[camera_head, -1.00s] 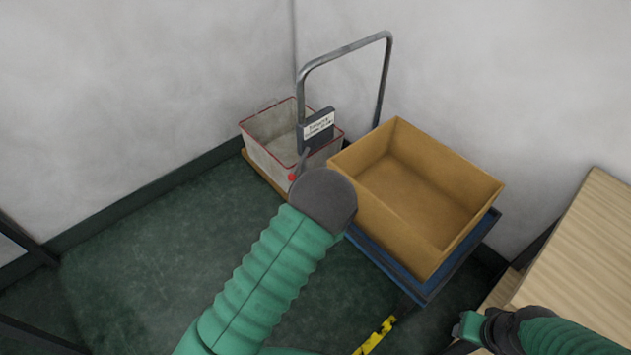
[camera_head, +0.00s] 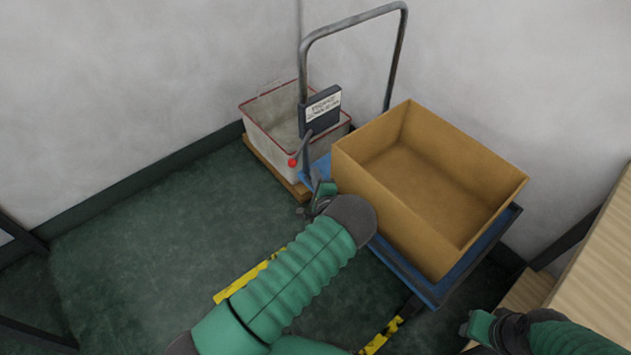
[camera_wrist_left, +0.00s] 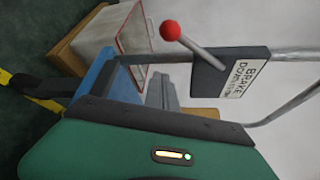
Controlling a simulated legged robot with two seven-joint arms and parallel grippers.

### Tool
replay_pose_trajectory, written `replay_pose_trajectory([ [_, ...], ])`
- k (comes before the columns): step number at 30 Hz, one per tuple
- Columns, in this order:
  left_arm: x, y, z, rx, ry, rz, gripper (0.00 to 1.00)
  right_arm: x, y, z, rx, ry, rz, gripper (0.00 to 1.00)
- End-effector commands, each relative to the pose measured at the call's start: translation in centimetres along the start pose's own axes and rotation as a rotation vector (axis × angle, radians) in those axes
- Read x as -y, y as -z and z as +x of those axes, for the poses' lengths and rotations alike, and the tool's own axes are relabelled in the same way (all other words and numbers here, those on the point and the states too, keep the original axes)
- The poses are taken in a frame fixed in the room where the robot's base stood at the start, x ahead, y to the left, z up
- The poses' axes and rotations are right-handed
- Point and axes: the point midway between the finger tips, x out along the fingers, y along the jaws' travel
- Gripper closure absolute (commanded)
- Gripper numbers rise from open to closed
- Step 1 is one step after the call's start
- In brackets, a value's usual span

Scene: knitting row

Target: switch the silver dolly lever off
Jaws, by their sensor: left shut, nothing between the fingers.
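The silver dolly lever (camera_head: 302,149) has a red ball tip. It sticks out from a dark bracket with a white label (camera_head: 321,109) on the dolly's handle frame. In the left wrist view the lever (camera_wrist_left: 192,44) is tilted, with its red ball up and left of the labelled plate (camera_wrist_left: 236,75). My left gripper (camera_head: 312,192) is shut and empty, a little below the red ball and apart from it. Its fingers show in the left wrist view (camera_wrist_left: 162,92), below the lever. My right gripper (camera_head: 472,326) is at the lower right; its fingertips are too small to judge.
An open cardboard box (camera_head: 430,190) sits on the blue dolly deck (camera_head: 464,266). A grey bin with a red rim (camera_head: 268,115) stands behind on a wooden base. A wooden surface (camera_head: 605,265) is at the right. Green floor (camera_head: 150,250) is clear at the left.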

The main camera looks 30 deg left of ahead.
Motion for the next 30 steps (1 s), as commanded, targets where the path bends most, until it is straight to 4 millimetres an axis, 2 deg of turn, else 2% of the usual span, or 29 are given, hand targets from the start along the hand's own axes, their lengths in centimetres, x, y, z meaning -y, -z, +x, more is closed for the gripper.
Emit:
replay_pose_trajectory([
  [1,-0.5,0.0,1.2,0.003,0.000,-0.003,1.00,0.0,-0.2,0.9,0.000,0.000,0.000,0.64],
  [6,-0.6,0.0,5.0,0.003,0.000,-0.002,1.00,0.0,-0.6,2.4,0.000,0.000,0.000,0.64],
  [8,-0.4,-0.3,5.8,0.002,-0.001,0.001,1.00,0.0,-0.6,2.6,0.001,0.000,0.000,0.64],
  [10,-0.1,-1.7,5.0,0.002,-0.002,0.003,1.00,0.0,-0.6,2.3,0.001,0.000,0.000,0.64],
  [15,0.0,-3.5,4.3,0.001,-0.001,0.001,1.00,0.0,-0.6,2.5,0.000,0.000,0.000,0.64],
  [30,0.1,-3.9,4.1,-0.001,-0.004,0.007,1.00,0.0,-0.5,2.2,0.000,0.000,0.000,0.64],
])
